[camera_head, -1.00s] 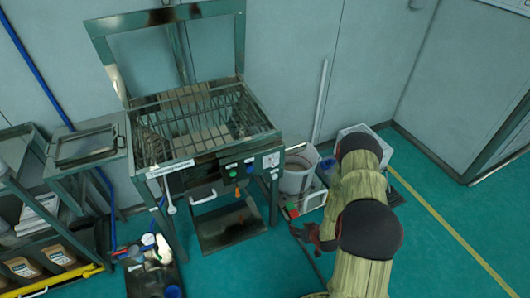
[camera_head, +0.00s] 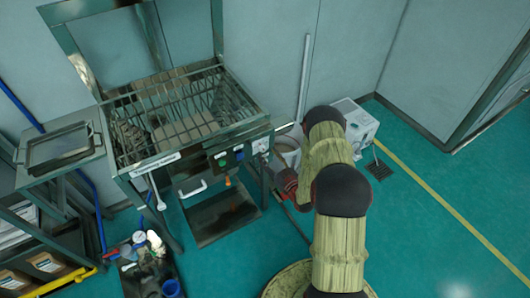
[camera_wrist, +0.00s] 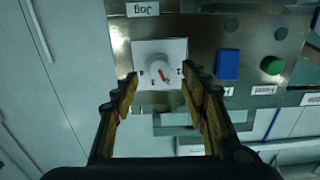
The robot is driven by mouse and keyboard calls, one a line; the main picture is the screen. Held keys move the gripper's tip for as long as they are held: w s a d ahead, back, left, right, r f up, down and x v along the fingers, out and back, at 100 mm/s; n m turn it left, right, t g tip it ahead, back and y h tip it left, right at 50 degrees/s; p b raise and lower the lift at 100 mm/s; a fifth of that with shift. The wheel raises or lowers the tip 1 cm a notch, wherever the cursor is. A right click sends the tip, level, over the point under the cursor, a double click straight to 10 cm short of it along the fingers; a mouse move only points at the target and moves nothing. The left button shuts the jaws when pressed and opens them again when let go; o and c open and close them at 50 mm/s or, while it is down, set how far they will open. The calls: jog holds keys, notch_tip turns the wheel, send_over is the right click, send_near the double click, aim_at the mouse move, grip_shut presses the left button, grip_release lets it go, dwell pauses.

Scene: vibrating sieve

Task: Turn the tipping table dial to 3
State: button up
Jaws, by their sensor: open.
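The dial (camera_wrist: 158,69) is a pale round knob with a red pointer on a square white plate (camera_wrist: 143,48), in the wrist view. The pointer leans down and to the right in that picture; the small marks around it are too small to read surely. My gripper (camera_wrist: 160,92) is open, its two fingers on either side of the plate's lower part. I cannot tell whether they touch it. In the head view the white dial plate (camera_head: 262,146) is at the right end of the sieve table's (camera_head: 147,163) front panel, with my arm close to its right.
A blue button (camera_wrist: 228,65) and a green button (camera_wrist: 272,65) sit right of the dial in the wrist view. In the head view a white box (camera_head: 358,120) stands behind my arm, and a side table (camera_head: 62,146) with a tray is at left.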

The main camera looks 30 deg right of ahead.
aim_at(264, 150)
jog(key=shift+w, duration=1.65)
jog(key=shift+c, duration=0.5)
jog(key=c, duration=1)
